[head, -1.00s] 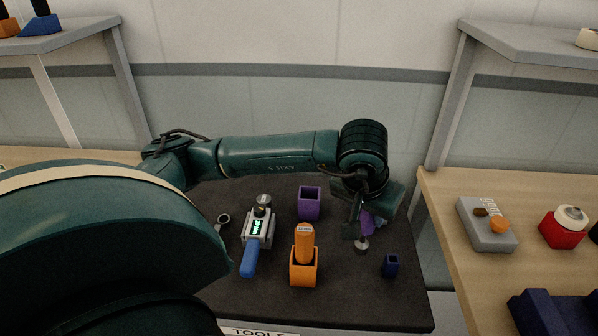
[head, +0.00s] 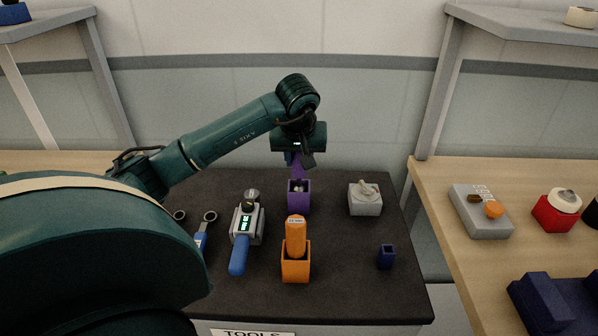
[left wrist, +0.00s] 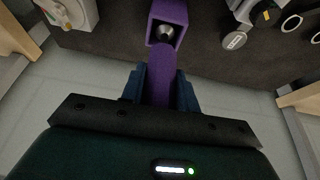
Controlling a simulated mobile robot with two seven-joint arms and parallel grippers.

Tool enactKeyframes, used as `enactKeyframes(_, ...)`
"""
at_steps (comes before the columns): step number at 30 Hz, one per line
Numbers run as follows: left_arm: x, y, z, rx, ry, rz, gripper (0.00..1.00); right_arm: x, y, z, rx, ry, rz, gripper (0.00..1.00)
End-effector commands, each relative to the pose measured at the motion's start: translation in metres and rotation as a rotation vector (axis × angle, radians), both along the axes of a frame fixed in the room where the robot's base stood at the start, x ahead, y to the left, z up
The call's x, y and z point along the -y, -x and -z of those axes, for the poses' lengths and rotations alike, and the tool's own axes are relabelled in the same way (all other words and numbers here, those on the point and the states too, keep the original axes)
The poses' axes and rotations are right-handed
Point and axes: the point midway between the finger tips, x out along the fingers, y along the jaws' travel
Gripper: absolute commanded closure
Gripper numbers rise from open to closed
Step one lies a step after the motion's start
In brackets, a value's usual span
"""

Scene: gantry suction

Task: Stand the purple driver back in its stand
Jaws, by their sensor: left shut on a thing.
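My left gripper (head: 298,158) is shut on the purple driver (head: 299,167), over the purple stand (head: 299,203). The left wrist view shows the driver (left wrist: 162,78) between the blue fingers (left wrist: 160,88) of this gripper. It points toward the stand (left wrist: 180,12). The driver's metal end shows at the mouth of the stand in both views; how deep it reaches inside I cannot tell. My right gripper is not in view.
An orange stand (head: 295,266) with an orange-handled tool (head: 296,236) is in front. A grey device with a blue handle (head: 238,256) is left, a grey block (head: 365,202) right, a small navy stand (head: 387,258) front right. Dark mat is clear between them.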

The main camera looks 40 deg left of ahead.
Motion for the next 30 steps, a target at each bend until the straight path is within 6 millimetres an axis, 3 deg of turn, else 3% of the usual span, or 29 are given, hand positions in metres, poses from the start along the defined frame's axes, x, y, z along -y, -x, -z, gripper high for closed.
enactKeyframes(6,0.001,0.001,0.032,-0.003,0.002,0.001,1.0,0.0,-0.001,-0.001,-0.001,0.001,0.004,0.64)
enactKeyframes(19,0.0,0.0,0.04,0.0,-0.001,0.002,1.0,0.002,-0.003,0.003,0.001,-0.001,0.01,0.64)
enactKeyframes(20,0.0,0.0,0.04,0.0,-0.001,0.002,0.68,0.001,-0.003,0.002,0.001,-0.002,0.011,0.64)
enactKeyframes(27,0.001,0.0,0.039,-0.001,0.0,0.002,0.49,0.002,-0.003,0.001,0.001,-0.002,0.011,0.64)
enactKeyframes(30,0.001,0.0,0.039,-0.001,0.0,0.002,0.47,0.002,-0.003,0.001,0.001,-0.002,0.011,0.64)
